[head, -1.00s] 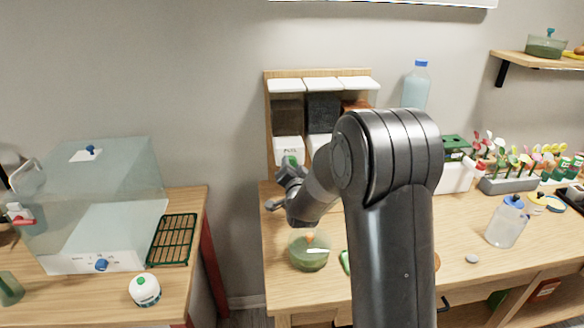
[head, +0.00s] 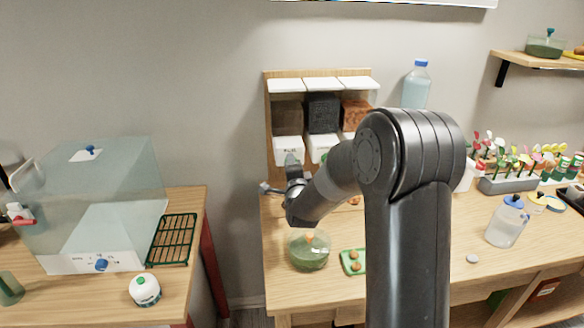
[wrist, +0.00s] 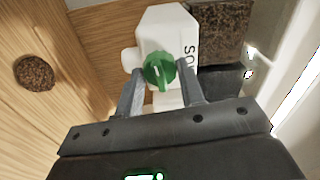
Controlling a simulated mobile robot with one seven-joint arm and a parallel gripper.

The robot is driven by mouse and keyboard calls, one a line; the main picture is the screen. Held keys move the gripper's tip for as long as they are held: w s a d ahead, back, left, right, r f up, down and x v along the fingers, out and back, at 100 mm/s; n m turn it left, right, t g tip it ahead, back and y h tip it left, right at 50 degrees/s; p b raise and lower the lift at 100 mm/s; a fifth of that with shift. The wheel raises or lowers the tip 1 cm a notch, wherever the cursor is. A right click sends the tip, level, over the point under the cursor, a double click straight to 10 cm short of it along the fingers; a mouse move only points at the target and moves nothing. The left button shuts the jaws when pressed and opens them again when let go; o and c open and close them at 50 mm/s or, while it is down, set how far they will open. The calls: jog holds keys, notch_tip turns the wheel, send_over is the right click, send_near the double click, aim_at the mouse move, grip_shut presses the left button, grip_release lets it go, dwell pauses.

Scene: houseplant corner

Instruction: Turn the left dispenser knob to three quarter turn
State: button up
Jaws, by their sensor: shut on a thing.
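The three-bin dispenser (head: 268,120) stands against the wall at the back of the wooden table. Its left bin (head: 287,143) has a white lower front with partly readable lettering, also seen in the wrist view (wrist: 172,28). The left dispenser knob (wrist: 160,70) is green, with a raised ridge. My gripper (wrist: 161,82) has one finger on each side of the knob and is shut on it. In the head view my gripper (head: 292,168) covers the knob. How far the knob is turned cannot be read.
A glass bowl with green contents (head: 309,252) stands below my gripper, with a green tray of orange pieces (head: 354,262) beside it. A blue-capped bottle (head: 415,86) stands right of the dispenser. In the wrist view, a round brown patch (wrist: 35,72) lies on wood.

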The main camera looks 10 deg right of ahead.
jog(key=shift+f, duration=0.1)
dwell(0.4)
jog(key=o, duration=1)
jog(key=s, duration=1.1)
jog(key=shift+w, duration=0.1)
jog(key=shift+c, duration=0.2)
